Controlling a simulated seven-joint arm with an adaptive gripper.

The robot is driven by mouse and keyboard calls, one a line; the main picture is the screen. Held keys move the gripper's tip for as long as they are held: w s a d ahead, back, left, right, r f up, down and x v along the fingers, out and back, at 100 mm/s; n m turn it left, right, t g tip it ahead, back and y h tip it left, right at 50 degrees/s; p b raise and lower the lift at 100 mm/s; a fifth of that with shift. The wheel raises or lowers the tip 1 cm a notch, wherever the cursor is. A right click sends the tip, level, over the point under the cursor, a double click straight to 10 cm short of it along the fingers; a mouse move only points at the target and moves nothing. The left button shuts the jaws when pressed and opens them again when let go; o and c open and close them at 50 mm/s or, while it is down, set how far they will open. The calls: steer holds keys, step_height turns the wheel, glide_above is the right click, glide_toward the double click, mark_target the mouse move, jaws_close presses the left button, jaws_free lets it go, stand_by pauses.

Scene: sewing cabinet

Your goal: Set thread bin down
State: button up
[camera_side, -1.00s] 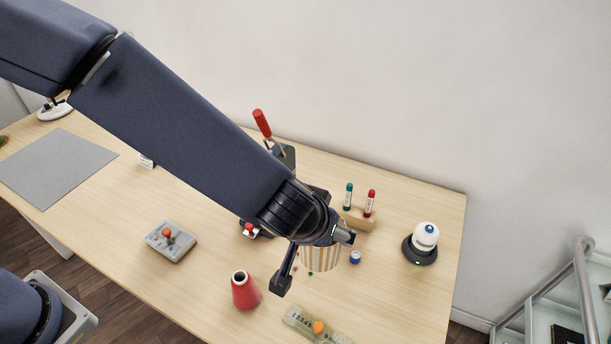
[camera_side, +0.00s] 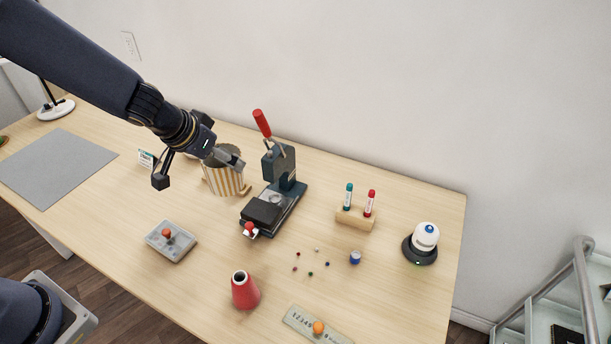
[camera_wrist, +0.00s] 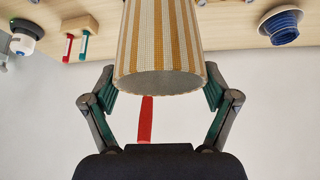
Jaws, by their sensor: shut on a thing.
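The thread bin (camera_side: 224,181) is a round bin with white and tan vertical stripes. In the side view it is left of the dark press, close to the tabletop; I cannot tell whether its base touches the wood. My gripper (camera_side: 229,158) is shut on the bin at its upper part. In the wrist view the striped bin (camera_wrist: 160,45) fills the space between the two fingers of my gripper (camera_wrist: 160,82), and its near rim is visible. The contents of the bin cannot be made out.
The dark press (camera_side: 280,165) with a red lever stands just right of the bin. A grey joystick box (camera_side: 171,241), red cone (camera_side: 245,292), marker holder (camera_side: 356,219) and white-topped device (camera_side: 424,240) are farther off. The grey mat (camera_side: 55,165) lies left. Small beads lie right of the press.

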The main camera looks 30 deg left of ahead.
steer(key=shift+w+a+f+m, duration=0.25)
steer(key=shift+f+m, duration=0.05)
steer(key=shift+f, duration=0.2)
steer(key=shift+w+a+f, duration=0.1)
steer(key=shift+a+f, duration=0.05)
steer(key=shift+f, duration=0.05)
steer(key=shift+a+f, duration=0.2)
steer(key=shift+a, duration=0.05)
steer(key=w+a+f, duration=0.1)
steer(key=a+f, duration=0.7)
steer(key=a, duration=0.2)
steer(key=shift+m+h, duration=0.3)
steer(key=shift+h, duration=0.1)
steer(key=shift+a+f, duration=0.25)
steer(key=shift+f, duration=1.7)
steer(key=shift+a+f, duration=0.2)
steer(key=shift+f, duration=1.75)
steer(key=shift+f, duration=0.1)
steer(key=o, duration=0.9)
steer(key=shift+o, duration=0.2)
